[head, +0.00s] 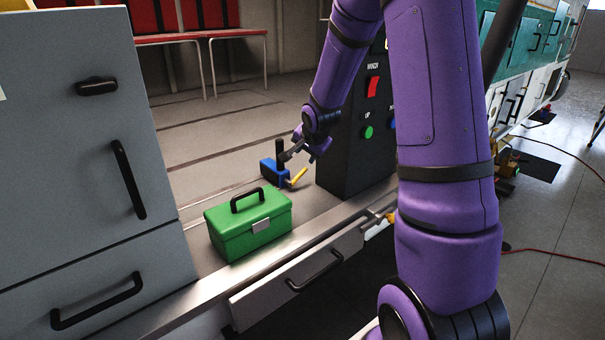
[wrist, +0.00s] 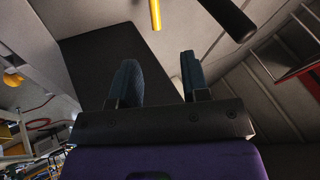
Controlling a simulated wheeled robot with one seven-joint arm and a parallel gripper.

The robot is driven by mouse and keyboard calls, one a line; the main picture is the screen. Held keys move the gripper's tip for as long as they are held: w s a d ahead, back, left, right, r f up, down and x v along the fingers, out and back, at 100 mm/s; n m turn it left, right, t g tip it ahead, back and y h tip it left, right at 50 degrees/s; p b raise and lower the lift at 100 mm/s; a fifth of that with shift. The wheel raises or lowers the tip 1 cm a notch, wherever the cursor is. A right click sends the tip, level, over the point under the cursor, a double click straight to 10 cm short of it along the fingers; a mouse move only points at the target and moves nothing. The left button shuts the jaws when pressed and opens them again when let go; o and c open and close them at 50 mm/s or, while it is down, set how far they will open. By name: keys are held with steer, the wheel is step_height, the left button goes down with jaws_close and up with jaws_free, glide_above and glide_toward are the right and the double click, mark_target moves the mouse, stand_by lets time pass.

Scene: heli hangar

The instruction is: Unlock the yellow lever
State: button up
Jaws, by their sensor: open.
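The yellow lever (head: 299,177) is a short rod angled from a blue block (head: 271,172) on the metal floor in the head view. A black upright handle (head: 280,149) stands at that block. My gripper (head: 302,155) is just above and beside the lever, pointing down toward it. In the wrist view the yellow lever (wrist: 155,14) shows at the top, beyond the fingertips and roughly between them. The black handle (wrist: 228,18) lies to its right. My gripper (wrist: 160,62) is open and empty. The lever's joint with the block is not clear.
A green toolbox (head: 249,225) sits in front of the block. A dark control box (head: 352,140) with red and green buttons stands close to the right of my gripper. Grey drawers (head: 90,150) stand at left. Open floor (head: 220,130) lies behind.

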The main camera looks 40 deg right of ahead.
mark_target(303, 171)
steer(key=shift+m, duration=0.5)
steer(key=x, duration=0.9)
steer(key=d+x, duration=0.1)
steer(key=x, duration=0.4)
steer(key=shift+s, duration=0.2)
jaws_close()
